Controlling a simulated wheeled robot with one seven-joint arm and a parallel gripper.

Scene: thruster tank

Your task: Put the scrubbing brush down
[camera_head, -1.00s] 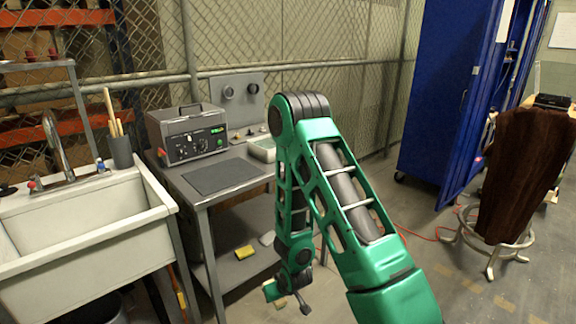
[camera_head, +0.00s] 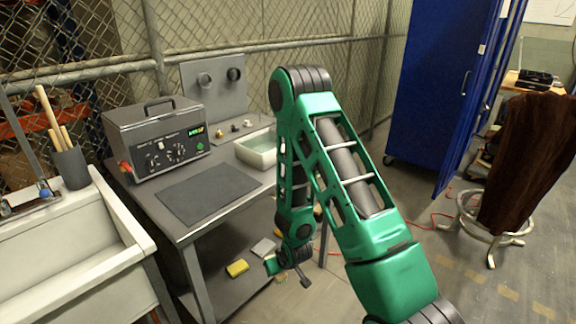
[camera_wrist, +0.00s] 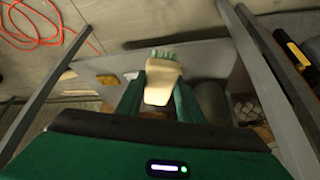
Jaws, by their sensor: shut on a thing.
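The scrubbing brush (camera_wrist: 163,82) has a pale wooden body and green bristles at its far end. In the wrist view it sits between the two green fingers of my gripper (camera_wrist: 160,95), which is shut on it. In the head view my gripper (camera_head: 276,268) hangs low beside the front right of the grey workbench (camera_head: 238,205), below its top. The brush is mostly hidden there. I cannot tell whether it touches anything.
The bench's lower shelf holds a yellow sponge (camera_head: 237,268) and a grey block (camera_head: 263,248). A dark mat (camera_head: 208,192), control box (camera_head: 158,137) and pale tray (camera_head: 257,148) stand on top.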

